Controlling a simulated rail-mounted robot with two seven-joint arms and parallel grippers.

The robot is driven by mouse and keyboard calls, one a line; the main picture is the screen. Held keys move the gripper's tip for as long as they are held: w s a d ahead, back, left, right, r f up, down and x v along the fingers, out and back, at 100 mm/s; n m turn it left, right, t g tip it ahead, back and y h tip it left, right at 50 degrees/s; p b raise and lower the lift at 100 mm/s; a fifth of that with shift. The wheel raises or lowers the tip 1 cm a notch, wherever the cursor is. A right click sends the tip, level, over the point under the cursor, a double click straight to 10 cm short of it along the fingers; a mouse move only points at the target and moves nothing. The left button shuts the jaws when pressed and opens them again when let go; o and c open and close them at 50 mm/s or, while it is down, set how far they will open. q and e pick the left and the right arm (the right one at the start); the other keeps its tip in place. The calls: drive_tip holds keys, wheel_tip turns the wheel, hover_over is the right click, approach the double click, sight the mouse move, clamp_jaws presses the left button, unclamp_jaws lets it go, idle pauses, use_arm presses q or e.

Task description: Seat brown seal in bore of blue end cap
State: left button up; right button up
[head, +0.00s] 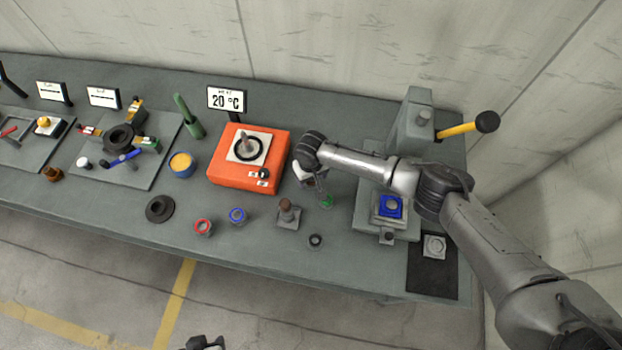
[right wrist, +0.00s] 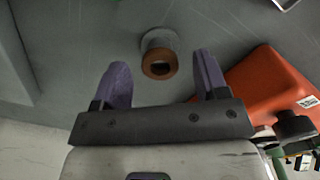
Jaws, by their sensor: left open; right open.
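The blue end cap (head: 391,206) seems to be the blue square block with a round pale centre on the press table. In the right wrist view, a brown ring (right wrist: 157,68), likely the brown seal, sits on the end of a short grey cylinder, with a dark hole in its middle. My left gripper (head: 206,343) shows only partly at the bottom edge, away from the bench.
A grey press (head: 412,130) with a yellow lever stands right. An orange box (head: 225,172) is left of my right gripper. Red-ringed (head: 203,228), blue-ringed (head: 237,216) and green-ringed (head: 327,201) pieces, a brown post (head: 287,206) and a black ring (head: 315,240) stand nearby.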

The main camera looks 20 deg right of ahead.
drive_tip(key=c, duration=1)
